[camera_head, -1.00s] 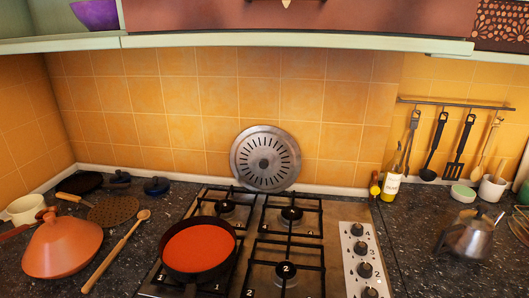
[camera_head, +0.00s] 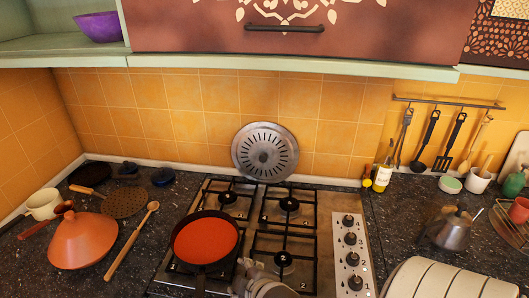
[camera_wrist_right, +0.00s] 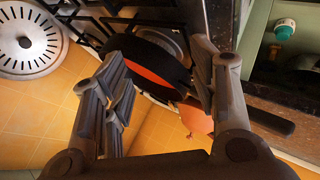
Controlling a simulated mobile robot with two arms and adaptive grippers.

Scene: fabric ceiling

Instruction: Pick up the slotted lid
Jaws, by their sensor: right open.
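The slotted lid (camera_head: 265,151) is a round grey metal disc with radial slots and a dark centre knob. It leans upright against the tiled wall behind the stove. In the right wrist view the lid (camera_wrist_right: 27,42) shows at the upper left, outside the jaws and partly cut off by the frame. My right gripper (camera_head: 260,278) is low at the bottom of the head view, over the front of the stove, well in front of the lid and apart from it. In the right wrist view its jaws (camera_wrist_right: 158,62) are open and empty. My left gripper is not in view.
An orange conical lid (camera_head: 82,240) and a wooden spoon (camera_head: 132,240) lie left. A bottle (camera_head: 383,177) and a kettle (camera_head: 450,229) stand right. A cabinet (camera_head: 300,30) hangs above.

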